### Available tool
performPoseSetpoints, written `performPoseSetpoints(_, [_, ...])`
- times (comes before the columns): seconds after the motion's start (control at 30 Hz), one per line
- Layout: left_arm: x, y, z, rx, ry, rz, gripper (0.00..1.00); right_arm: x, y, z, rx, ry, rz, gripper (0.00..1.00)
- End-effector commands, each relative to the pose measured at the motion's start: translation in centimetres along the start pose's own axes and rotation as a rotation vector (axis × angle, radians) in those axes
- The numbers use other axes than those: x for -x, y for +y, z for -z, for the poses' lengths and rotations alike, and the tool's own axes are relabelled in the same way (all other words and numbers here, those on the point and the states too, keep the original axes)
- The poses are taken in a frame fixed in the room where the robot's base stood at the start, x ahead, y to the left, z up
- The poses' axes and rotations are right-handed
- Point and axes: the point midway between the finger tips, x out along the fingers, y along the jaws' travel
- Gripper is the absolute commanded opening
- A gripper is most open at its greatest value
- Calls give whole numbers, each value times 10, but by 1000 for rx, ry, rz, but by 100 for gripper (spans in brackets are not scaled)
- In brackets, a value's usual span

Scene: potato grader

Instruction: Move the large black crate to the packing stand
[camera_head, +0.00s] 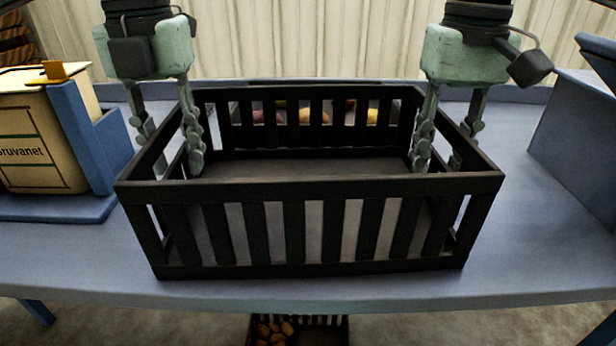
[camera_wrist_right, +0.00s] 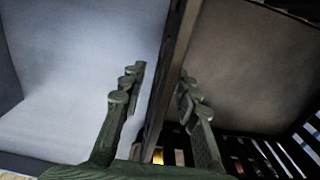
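The large black crate (camera_head: 310,190) stands upright on the blue-grey table (camera_head: 90,265) and looks empty. My left gripper (camera_head: 168,150) reaches down over the crate's left wall, one finger outside and one inside, with gaps beside the rail. My right gripper (camera_head: 445,150) straddles the right wall the same way. In the right wrist view, the right gripper (camera_wrist_right: 160,105) has its fingers apart on both sides of the crate wall (camera_wrist_right: 172,75), not visibly pressed on it. I cannot tell which surface is the packing stand.
A cream box (camera_head: 35,140) sits in a blue holder (camera_head: 90,130) at the left. A blue-grey block (camera_head: 580,140) stands at the right. Several potatoes (camera_head: 350,112) show behind the crate's slats. A crate with potatoes (camera_head: 300,330) is below the table's front edge.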

Motion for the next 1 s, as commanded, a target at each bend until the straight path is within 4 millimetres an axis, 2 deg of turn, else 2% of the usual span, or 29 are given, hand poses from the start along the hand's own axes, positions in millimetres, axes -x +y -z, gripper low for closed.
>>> performPoseSetpoints(0.2, [0, 0, 0, 0, 0, 0, 31, 0, 0, 0, 0, 0, 0, 31])
performPoseSetpoints(0.47, [0, 0, 0, 0, 0, 0, 0, 0, 0, 0, 0, 0, 0, 0])
performPoseSetpoints(1.0, [1, 0, 0, 1, -2, 0, 0, 1, 0, 0, -1, 2, 0, 0])
